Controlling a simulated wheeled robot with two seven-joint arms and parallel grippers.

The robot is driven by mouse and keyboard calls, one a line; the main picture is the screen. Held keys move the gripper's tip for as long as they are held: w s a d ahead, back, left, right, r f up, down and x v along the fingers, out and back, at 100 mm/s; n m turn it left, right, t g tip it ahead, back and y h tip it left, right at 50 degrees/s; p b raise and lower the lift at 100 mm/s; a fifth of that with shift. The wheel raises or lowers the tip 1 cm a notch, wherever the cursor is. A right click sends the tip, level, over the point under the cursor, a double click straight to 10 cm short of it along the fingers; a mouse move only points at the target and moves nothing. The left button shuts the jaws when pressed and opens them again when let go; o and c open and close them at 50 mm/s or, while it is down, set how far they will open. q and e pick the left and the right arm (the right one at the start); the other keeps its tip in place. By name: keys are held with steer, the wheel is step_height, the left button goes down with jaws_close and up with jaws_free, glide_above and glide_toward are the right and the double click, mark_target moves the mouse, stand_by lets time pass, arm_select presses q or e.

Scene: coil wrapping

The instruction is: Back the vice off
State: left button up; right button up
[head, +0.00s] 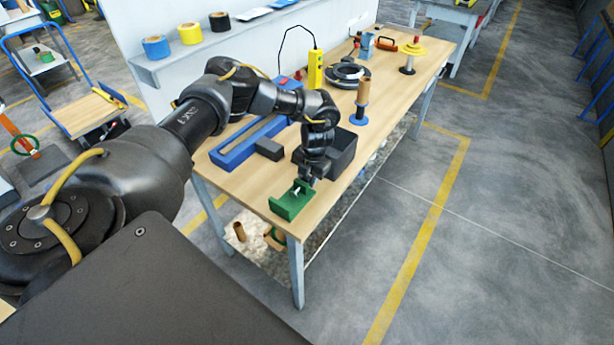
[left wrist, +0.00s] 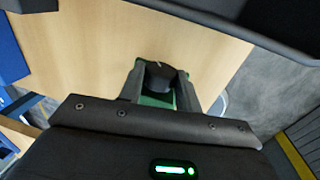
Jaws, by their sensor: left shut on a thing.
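The green vice (head: 290,205) sits near the near corner of the wooden table, with a small pale part showing between its walls. My left gripper (head: 307,181) reaches down to the vice from above and behind. In the left wrist view, my left gripper (left wrist: 160,88) is shut on a dark knob (left wrist: 160,75), which seems to be the vice's handle. Green of the vice (left wrist: 157,99) shows below and beside the fingers. The vice's jaws are mostly hidden in that view. My right gripper is not in view.
A dark open bin (head: 343,158) stands just behind my left wrist. A blue tray (head: 240,150) and a grey block (head: 269,149) lie to the left on the table (head: 240,188). A brown roll on a blue-based spindle (head: 361,100) and a black coil (head: 348,75) stand farther back.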

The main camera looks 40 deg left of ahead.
arm_select(q)
steer(key=o, duration=1)
steer(key=shift+r, duration=0.1)
steer(key=shift+w+r, duration=0.1)
steer(key=shift+r, duration=0.3)
step_height(320, 180, up, 10)
steer(key=d+b, duration=0.1)
steer(key=b, duration=0.2)
steer(key=shift+d+f, duration=0.15)
steer(key=shift+d, duration=0.2)
